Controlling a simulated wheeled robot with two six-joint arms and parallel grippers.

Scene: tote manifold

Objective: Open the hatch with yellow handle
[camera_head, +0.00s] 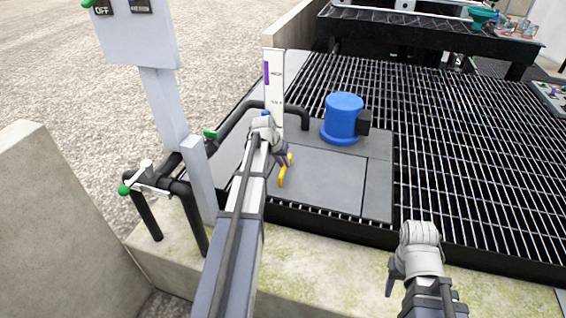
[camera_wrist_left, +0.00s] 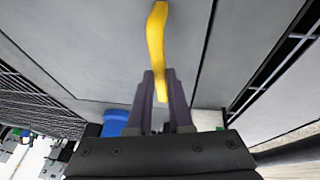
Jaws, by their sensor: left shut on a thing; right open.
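The yellow handle (camera_head: 284,174) stands on a grey hatch panel (camera_head: 325,180) set among the black grating. The panel lies flat, level with the panels around it. My left gripper (camera_head: 287,160) reaches over the panel and is shut on the handle. In the left wrist view the yellow handle (camera_wrist_left: 157,40) runs down between the two fingers of my left gripper (camera_wrist_left: 160,88). My right gripper (camera_head: 393,275) is open and empty, low in front of the concrete edge, apart from the hatch.
A blue motor (camera_head: 343,116) stands on the panels behind the handle. A white sign post (camera_head: 273,85) and black pipes (camera_head: 180,188) with green-tipped valves stand to the left. Open grating (camera_head: 470,150) spreads to the right. A concrete ledge (camera_head: 310,245) runs along the front.

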